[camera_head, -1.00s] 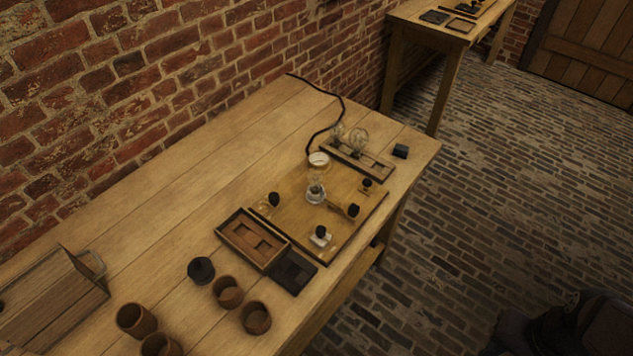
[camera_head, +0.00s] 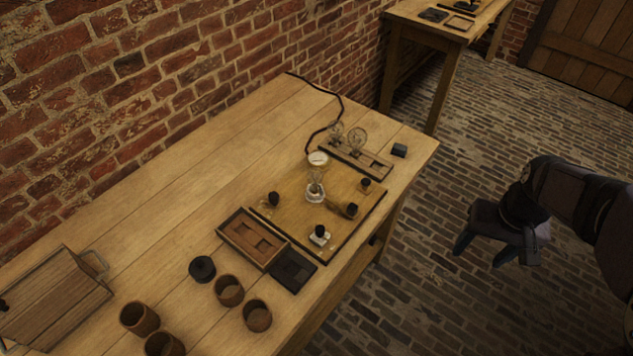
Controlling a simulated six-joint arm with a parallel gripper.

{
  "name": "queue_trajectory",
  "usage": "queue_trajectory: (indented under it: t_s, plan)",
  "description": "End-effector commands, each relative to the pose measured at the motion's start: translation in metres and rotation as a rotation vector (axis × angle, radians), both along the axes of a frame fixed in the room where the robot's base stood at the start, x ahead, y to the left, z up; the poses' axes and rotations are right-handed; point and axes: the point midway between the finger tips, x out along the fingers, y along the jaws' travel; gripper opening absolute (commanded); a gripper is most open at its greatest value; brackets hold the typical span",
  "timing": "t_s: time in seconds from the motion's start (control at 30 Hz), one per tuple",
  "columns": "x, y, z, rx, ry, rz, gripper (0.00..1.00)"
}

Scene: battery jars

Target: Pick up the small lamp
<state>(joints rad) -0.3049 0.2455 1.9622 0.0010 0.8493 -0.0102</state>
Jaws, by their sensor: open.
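Two clear glass lamps stand upright in a wooden rack at the back right of the table. The left one (camera_head: 336,131) looks smaller than the right one (camera_head: 357,138). A third glass lamp (camera_head: 316,184) stands on a white base on the wooden board, in front of a round white dial (camera_head: 318,158). My gripper (camera_head: 483,252) is open and empty, its fingers pointing down. It appears at the right of the picture, over the floor beyond the table's right edge, well apart from all the lamps.
The wooden board (camera_head: 345,222) carries several black knobs. The rack (camera_head: 377,167) has an empty place at its right, beside a small black block (camera_head: 399,150). A two-part tray (camera_head: 232,236), brown cups (camera_head: 257,316) and a wooden box (camera_head: 50,300) stand nearer. The table's left back is clear.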

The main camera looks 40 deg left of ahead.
Motion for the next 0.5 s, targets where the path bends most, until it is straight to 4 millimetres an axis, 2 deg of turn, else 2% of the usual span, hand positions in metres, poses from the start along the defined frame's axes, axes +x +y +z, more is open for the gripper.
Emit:
queue_trajectory:
  t_s: [0.03, 0.1, 0.23, 0.37, 0.5]
  plan:
    - [0.015, 0.025, 0.005, 0.004, -0.008, 0.047, 0.57]
    - [0.032, 0.058, 0.01, 0.01, -0.022, 0.105, 0.57]
    - [0.055, 0.124, 0.016, 0.022, -0.049, 0.211, 0.57]
    - [0.064, 0.193, 0.019, 0.039, -0.074, 0.316, 0.57]
    - [0.058, 0.268, 0.019, 0.059, -0.099, 0.43, 0.57]
